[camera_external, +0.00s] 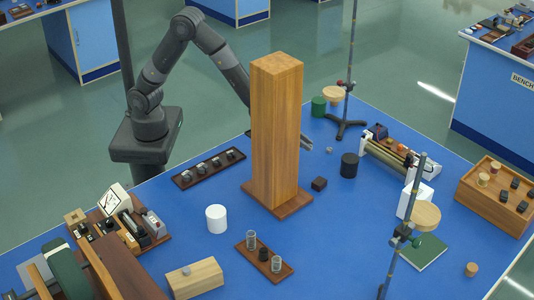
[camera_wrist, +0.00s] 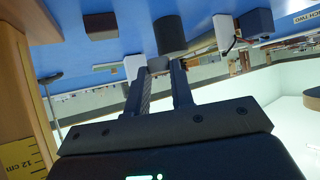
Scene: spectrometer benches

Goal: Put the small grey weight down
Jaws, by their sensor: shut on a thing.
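The small grey weight (camera_wrist: 159,64) shows as a short grey cylinder at the fingertips of my gripper (camera_wrist: 160,72) in the wrist view. My gripper is shut on it. In the external view my gripper (camera_external: 307,143) reaches out from behind the tall wooden column, low over the blue table (camera_external: 335,225). A small grey piece (camera_external: 329,150) shows just right of the fingertips there; I cannot tell whether it is the held weight. The gap between weight and table is also unclear.
The tall wooden column (camera_external: 275,130) hides part of my arm. A black cylinder (camera_external: 349,165) and a dark block (camera_external: 319,184) stand near the gripper. A retort stand (camera_external: 347,126) and a green cylinder (camera_external: 318,106) are behind. Clear blue table lies right of the column's base.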

